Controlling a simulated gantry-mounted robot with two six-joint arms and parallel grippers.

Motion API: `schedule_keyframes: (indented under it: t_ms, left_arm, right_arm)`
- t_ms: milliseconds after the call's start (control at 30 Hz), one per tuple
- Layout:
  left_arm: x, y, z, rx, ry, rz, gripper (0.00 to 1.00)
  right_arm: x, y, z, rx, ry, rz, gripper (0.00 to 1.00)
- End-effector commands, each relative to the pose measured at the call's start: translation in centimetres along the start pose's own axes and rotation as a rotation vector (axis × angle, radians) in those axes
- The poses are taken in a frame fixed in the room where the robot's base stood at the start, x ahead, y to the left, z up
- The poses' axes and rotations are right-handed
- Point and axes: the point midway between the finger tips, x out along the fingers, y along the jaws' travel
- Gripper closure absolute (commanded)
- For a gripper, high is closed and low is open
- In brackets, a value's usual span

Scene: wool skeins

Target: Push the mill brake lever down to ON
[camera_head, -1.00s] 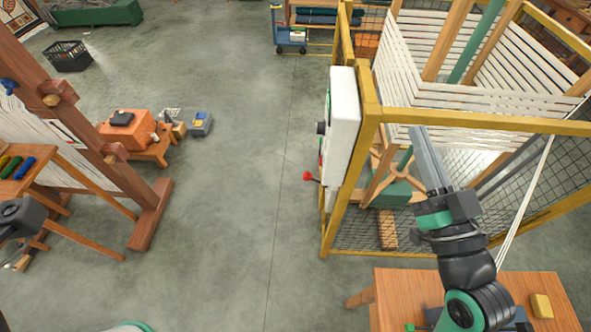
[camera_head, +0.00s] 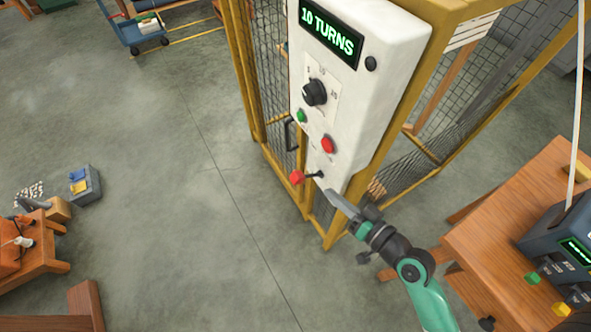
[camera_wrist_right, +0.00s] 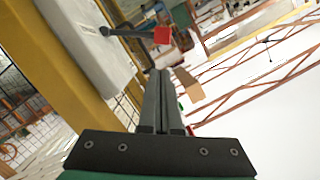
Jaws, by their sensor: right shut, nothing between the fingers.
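The brake lever with its red knob (camera_head: 296,177) sticks out of the lower part of the white control panel (camera_head: 345,85). In the right wrist view the red knob (camera_wrist_right: 162,35) and its dark stem show beyond the fingertips. My right gripper (camera_head: 329,192) is shut and empty, just below and to the right of the lever in the head view. In the right wrist view its closed fingers (camera_wrist_right: 160,75) point toward the lever, with no clear contact. Any ON marking is too small to read. My left gripper is out of view.
The panel carries a display reading 10 TURNS (camera_head: 331,32), a black dial (camera_head: 315,92), a green button (camera_head: 301,116) and a red button (camera_head: 328,144). A yellow mesh cage (camera_head: 262,90) stands around it. A wooden table (camera_head: 480,240) is at right.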

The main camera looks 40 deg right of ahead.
Motion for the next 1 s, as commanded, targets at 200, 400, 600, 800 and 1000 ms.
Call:
schedule_keyframes:
  t_ms: [200, 400, 600, 800, 1000]
  left_arm:
    - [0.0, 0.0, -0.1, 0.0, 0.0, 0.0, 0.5]
    - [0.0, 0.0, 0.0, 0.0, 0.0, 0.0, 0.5]
    - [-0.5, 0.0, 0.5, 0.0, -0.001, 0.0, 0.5]
    - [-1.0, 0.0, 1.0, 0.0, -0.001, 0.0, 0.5]
    - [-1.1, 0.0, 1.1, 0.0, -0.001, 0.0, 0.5]
  right_arm:
    - [0.1, -0.1, -0.1, -0.001, 0.0, -0.001, 1.0]
    - [1.9, -0.1, 0.0, -0.003, -0.002, -0.003, 1.0]
    - [5.8, -0.1, 0.1, -0.003, 0.0, -0.005, 1.0]
    - [9.0, 0.0, 0.1, -0.003, 0.0, -0.002, 1.0]
    - [10.1, -0.1, 0.0, -0.002, -0.001, -0.001, 1.0]
